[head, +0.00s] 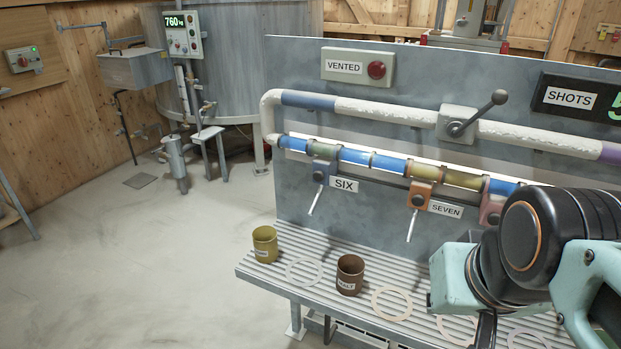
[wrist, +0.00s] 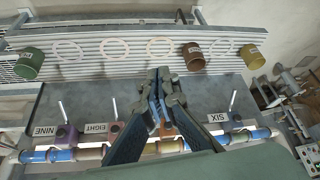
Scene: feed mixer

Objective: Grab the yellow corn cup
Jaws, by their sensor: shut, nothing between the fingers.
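The yellow corn cup (head: 265,244) stands upright at the left end of the slatted shelf in the head view. It also shows at the upper right of the wrist view (wrist: 251,57), where its label is too small to read. My gripper (wrist: 174,88) points towards the shelf in the wrist view, its dark fingers together and empty. It is apart from the corn cup, which lies to the upper right of the fingertips in that view. In the head view my arm is at the lower right, and the fingertips are not clearly seen.
A brown malt cup (head: 350,276) stands right of the corn cup on the slatted shelf (head: 330,255). A green cup (wrist: 30,63) is at the shelf's other end. Pale rings mark the shelf. Valve levers (head: 317,200) project from the panel behind. Open floor lies left.

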